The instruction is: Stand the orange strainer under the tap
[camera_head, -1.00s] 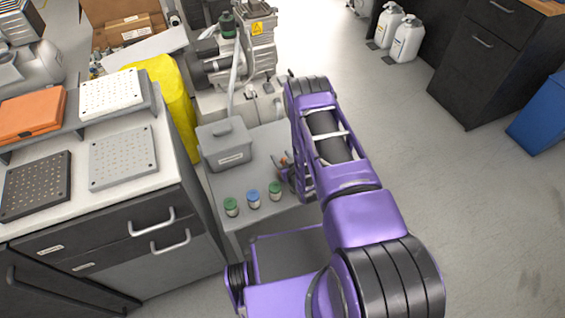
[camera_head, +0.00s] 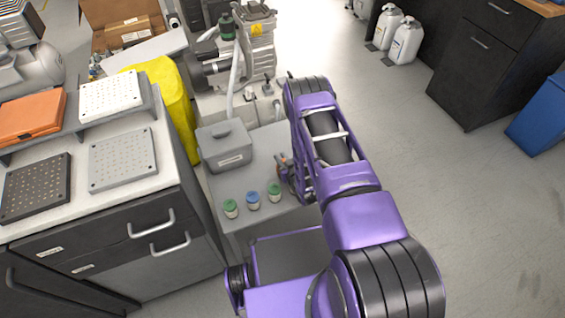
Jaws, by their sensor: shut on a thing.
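My gripper (camera_head: 284,172) is low over the grey cart top, left of my purple arm, and mostly hidden by it. A small orange part (camera_head: 281,159) shows at the fingers; it looks like the orange strainer, held in the shut jaws. Its full shape and whether it touches the cart top cannot be told. The tap cannot be made out clearly; small fittings (camera_head: 267,89) show on the pale machine beyond the cart.
On the cart (camera_head: 228,188) stand a grey lidded box (camera_head: 224,146) and jars with green (camera_head: 231,208) and blue (camera_head: 253,198) caps. A compressor (camera_head: 255,45) stands behind. A counter (camera_head: 155,178) with perforated blocks lies left.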

